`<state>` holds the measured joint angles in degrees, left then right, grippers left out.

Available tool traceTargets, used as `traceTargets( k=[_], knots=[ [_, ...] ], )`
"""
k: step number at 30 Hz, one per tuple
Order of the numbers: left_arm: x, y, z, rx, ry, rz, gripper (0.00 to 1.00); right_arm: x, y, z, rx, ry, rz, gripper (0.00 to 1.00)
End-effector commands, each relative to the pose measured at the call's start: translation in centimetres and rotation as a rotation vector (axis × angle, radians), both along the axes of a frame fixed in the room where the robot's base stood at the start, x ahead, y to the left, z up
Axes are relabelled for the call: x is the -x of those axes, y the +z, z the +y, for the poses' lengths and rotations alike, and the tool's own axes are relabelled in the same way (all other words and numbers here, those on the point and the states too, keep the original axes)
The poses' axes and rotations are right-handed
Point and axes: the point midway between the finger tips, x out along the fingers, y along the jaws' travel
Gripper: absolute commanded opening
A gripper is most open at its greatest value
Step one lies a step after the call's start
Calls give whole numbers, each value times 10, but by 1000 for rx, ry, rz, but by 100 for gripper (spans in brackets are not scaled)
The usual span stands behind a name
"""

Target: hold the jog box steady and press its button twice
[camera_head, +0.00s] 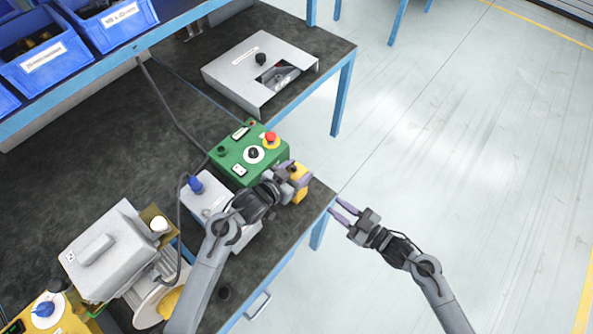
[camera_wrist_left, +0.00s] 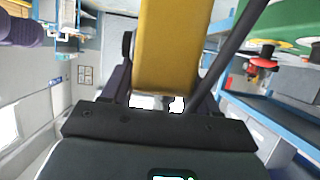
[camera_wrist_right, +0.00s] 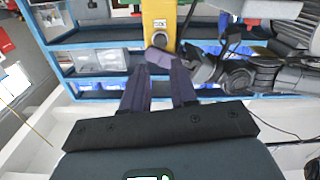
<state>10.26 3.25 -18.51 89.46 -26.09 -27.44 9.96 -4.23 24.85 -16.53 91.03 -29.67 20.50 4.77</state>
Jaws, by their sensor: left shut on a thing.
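The yellow jog box (camera_head: 299,194) is held by my left gripper (camera_head: 293,180) just off the bench's front right corner. In the left wrist view the yellow body (camera_wrist_left: 167,45) fills the space between the fingers.
A green control box (camera_head: 235,160) with a red mushroom button (camera_head: 271,137) sits close behind the left gripper. Open floor lies right of the bench.

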Motion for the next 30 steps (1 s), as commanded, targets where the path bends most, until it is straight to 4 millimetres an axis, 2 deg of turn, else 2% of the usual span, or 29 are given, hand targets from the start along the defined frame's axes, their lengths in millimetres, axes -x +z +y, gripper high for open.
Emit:
traceTargets(
  k=[1,5,30],
  knots=[
    [0,0,0,0,0,0,17,0,0,0,0,0,0,20],
    [0,0,0,0,0,0,17,0,0,0,0,0,0,0],
    [0,0,0,-1,0,1,17,0,0,0,0,0,0,0]
  ],
)
